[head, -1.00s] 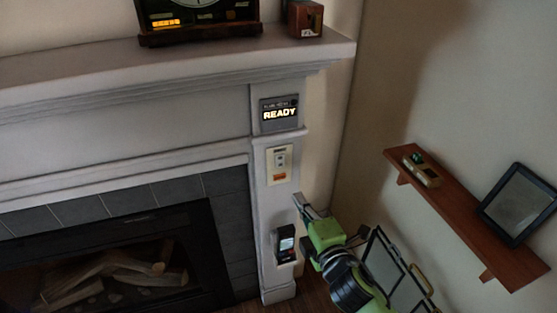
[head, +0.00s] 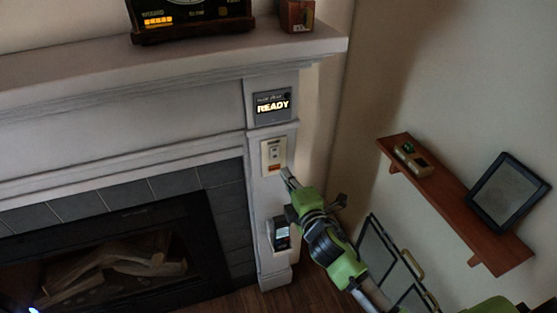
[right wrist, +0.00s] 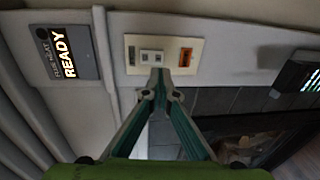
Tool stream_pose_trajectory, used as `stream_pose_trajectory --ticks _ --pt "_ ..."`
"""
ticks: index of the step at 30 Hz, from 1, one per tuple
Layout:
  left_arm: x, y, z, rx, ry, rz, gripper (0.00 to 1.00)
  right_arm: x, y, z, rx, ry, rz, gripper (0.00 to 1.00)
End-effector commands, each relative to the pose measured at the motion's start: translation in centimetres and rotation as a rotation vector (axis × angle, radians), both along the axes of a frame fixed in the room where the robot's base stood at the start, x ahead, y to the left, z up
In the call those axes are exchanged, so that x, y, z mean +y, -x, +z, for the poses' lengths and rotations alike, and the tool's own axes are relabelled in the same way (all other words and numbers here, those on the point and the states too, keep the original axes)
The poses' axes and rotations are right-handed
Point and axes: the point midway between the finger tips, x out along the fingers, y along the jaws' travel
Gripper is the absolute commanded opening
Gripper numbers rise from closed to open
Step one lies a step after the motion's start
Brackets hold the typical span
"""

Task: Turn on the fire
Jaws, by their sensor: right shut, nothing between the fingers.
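The fireplace (head: 205,235) has a dark firebox with pale logs (head: 110,265) and no visible flame. A cream wall plate (head: 273,156) with a small switch and an orange label is on the white pilaster right of it; it also shows in the right wrist view (right wrist: 138,68). A grey panel (head: 272,105) above it reads "READY". My right gripper (head: 286,172) is shut and empty, its tips at the plate's lower edge. In the right wrist view the closed tips (right wrist: 160,76) overlap the plate's lower edge near the switch; I cannot tell whether they touch. My left gripper is not seen.
A dark device (head: 279,235) is mounted on the pilaster below the plate, close to my right gripper. The mantel (head: 200,55) juts out above. A wooden wall shelf (head: 455,205) with a framed tablet-like object (head: 507,190) is at right. A black-framed screen (head: 385,255) stands below.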

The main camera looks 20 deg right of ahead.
Motion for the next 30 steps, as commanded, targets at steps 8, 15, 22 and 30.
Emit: stream_pose_trajectory --ticks 8,15,22,30 --pt "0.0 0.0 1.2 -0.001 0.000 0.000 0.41 0.2 -4.7 -0.3 -0.001 -0.002 0.000 0.00" --pt "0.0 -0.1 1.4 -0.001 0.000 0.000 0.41 0.3 -6.4 -0.7 0.000 -0.001 0.001 0.00" --pt "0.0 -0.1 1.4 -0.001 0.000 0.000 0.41 0.3 -6.6 -0.9 0.000 -0.001 0.001 0.00" --pt "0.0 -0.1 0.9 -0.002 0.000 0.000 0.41 0.3 -6.6 -1.0 -0.006 -0.001 0.001 0.00"
